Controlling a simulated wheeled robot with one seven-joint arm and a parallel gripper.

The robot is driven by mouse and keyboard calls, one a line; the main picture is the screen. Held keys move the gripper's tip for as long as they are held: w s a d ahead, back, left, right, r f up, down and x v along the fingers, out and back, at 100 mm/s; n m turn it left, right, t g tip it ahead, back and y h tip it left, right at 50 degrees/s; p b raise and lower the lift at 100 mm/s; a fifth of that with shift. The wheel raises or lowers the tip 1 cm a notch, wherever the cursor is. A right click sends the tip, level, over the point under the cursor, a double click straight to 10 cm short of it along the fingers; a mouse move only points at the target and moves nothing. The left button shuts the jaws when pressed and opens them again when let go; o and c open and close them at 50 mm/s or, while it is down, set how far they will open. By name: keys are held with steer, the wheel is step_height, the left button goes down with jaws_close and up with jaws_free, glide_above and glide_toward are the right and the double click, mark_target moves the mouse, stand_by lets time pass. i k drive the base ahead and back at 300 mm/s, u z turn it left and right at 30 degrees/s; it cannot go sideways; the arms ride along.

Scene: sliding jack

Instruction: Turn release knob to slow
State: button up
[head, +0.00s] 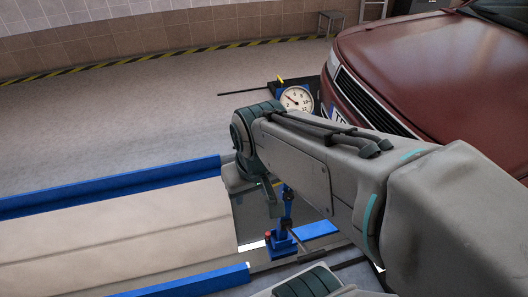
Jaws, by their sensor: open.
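A small red knob (268,234) sits low on the left side of a blue jack fitting (284,248), near the lower middle of the head view. I cannot read any slow or fast marking, so I cannot confirm that it is the release knob. My gripper (262,194) hangs below the wrist at the end of my arm, above and to the left of the blue fitting. It is open and appears apart from the knob. The wrist hides part of the gripper, and the fingertips are hard to make out.
A dark red car (430,75) fills the upper right. Blue rails (110,186) edge the pale platform (120,235). Open floor lies beyond.

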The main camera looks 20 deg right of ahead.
mark_target(289, 196)
steer(key=z, duration=0.75)
